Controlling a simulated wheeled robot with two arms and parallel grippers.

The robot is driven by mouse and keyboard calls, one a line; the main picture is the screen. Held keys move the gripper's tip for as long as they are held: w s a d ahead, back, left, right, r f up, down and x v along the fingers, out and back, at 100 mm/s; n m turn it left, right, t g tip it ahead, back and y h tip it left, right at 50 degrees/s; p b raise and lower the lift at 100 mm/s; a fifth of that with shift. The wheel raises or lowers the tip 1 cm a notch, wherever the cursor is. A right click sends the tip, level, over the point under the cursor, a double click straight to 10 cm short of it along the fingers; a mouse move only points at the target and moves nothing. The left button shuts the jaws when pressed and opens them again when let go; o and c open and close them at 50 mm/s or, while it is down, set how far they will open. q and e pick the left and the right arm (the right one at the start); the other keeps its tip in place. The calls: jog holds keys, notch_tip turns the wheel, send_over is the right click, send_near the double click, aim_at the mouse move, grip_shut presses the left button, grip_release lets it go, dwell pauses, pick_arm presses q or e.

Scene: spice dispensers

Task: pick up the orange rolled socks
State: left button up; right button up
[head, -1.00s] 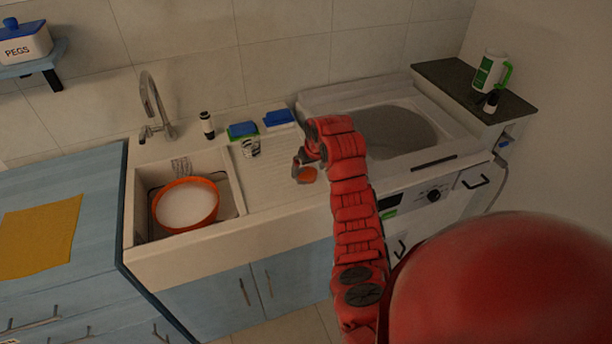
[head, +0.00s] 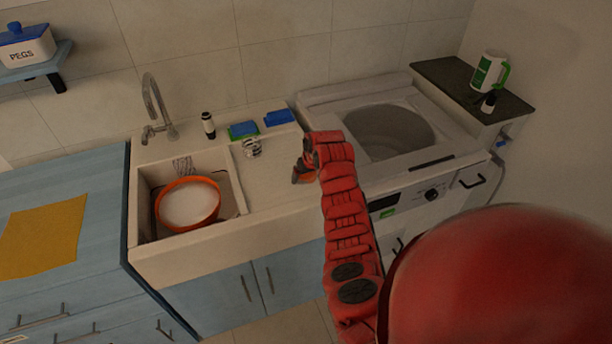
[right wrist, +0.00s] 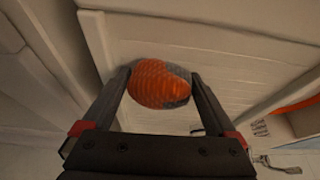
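The orange rolled socks (right wrist: 158,84), ribbed with a grey part at the right, lie on the pale draining board between the sink and the washing machine. In the head view the socks (head: 307,179) are mostly hidden behind my right gripper (head: 300,172). In the right wrist view my right gripper (right wrist: 160,80) is open, with one finger on each side of the socks. A narrow gap shows at the fingers, and I cannot tell whether either one touches. My left gripper is not in view.
Left of the socks is the sink (head: 237,187) with an orange-rimmed bowl (head: 188,204). The washing machine (head: 435,160) is to the right.

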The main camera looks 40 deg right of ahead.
jog(key=c, duration=0.5)
jog(key=shift+r, duration=0.1)
